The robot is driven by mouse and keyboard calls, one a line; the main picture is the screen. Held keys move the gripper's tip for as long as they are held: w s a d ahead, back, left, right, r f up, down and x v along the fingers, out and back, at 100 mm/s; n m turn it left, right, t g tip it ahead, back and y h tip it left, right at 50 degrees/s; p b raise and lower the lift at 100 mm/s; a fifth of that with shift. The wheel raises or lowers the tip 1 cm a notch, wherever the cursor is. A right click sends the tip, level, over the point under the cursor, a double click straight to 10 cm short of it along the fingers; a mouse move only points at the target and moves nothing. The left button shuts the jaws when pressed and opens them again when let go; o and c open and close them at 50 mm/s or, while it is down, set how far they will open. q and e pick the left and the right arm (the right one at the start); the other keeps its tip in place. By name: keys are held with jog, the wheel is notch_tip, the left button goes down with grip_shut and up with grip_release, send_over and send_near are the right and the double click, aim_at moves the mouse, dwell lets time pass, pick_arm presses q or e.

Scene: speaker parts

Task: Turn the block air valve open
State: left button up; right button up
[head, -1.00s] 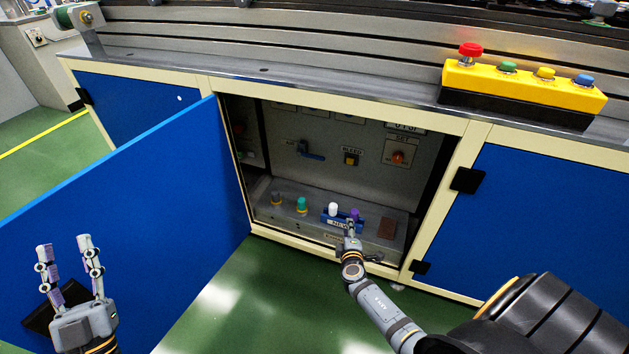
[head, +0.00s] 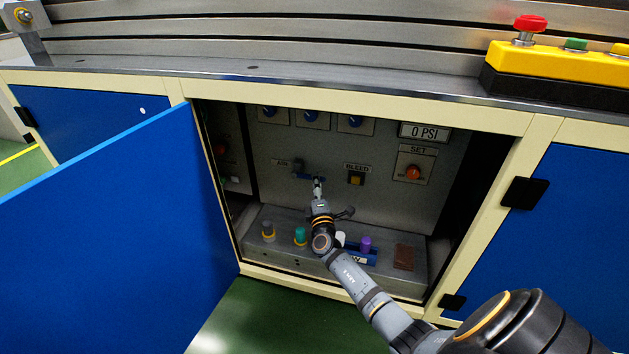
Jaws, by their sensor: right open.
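The air valve has a blue handle (head: 305,176) that lies roughly level on the grey panel inside the open cabinet, beside the "AIR" label (head: 281,162). My right gripper (head: 331,198) is open and empty inside the cabinet, just below and in front of the handle. One finger points up at the handle and overlaps its right part; I cannot tell whether they touch. Another finger sticks out to the right. My left gripper is out of view.
The blue cabinet door (head: 120,225) stands open at the left.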

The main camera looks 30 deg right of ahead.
jog(key=shift+x, duration=1.5)
grip_shut()
